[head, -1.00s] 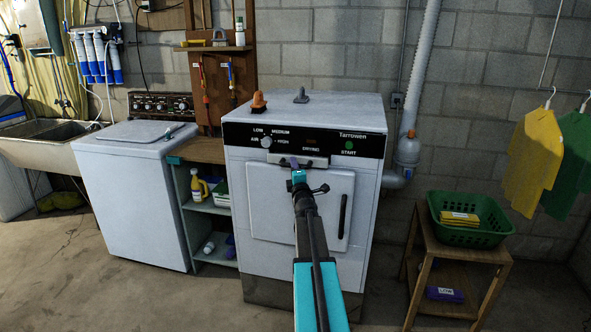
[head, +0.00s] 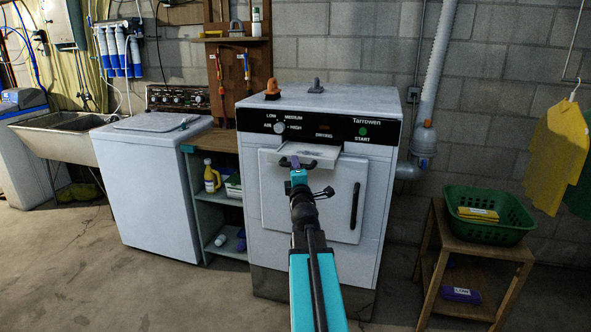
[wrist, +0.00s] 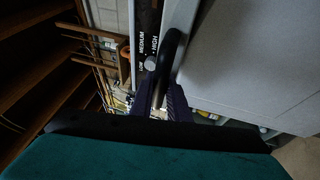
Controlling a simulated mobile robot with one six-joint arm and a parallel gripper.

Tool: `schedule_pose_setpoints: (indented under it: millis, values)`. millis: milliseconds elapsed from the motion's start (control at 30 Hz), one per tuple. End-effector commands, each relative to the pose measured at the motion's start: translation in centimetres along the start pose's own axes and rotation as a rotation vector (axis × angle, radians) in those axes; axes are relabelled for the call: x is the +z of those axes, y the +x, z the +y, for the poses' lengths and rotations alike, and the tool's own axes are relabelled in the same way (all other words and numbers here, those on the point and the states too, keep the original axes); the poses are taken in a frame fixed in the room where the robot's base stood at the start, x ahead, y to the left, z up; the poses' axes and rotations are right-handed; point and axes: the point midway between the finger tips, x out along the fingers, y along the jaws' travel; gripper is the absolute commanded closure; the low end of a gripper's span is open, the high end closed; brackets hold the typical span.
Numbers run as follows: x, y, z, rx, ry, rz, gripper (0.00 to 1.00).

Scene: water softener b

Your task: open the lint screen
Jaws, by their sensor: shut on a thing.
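The lint screen (head: 318,151) is a pale flat panel below the black control panel of the white Tarrowen dryer (head: 381,190). It stands out from the dryer's front, partly drawn out toward me. My gripper (head: 295,163) is at its front edge, shut on the lint screen's handle. In the wrist view the dark curved handle (wrist: 169,56) runs between the two fingers of my gripper (wrist: 163,98). My gripper and arm hide part of the screen's front and part of the dryer door.
The dryer door is closed, with a black vertical handle (head: 355,206) right of my arm. A washer (head: 158,190) stands left, beyond a small shelf (head: 227,215). A wooden stand (head: 445,262) with a green basket (head: 522,228) is right. The floor in front is open.

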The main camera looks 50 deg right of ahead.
Motion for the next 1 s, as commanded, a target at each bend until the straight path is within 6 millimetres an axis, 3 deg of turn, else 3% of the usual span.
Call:
schedule_pose_setpoints:
  millis: [533,567,633,1000]
  values:
    - [0.13,-0.51,0.14,0.001,-0.001,-0.005,1.00]
    - [0.14,-0.51,0.14,0.001,-0.001,-0.005,0.80]
    - [0.14,-0.50,0.14,0.001,-0.001,-0.005,0.68]
    - [0.04,-0.57,0.12,0.001,-0.001,-0.004,0.66]
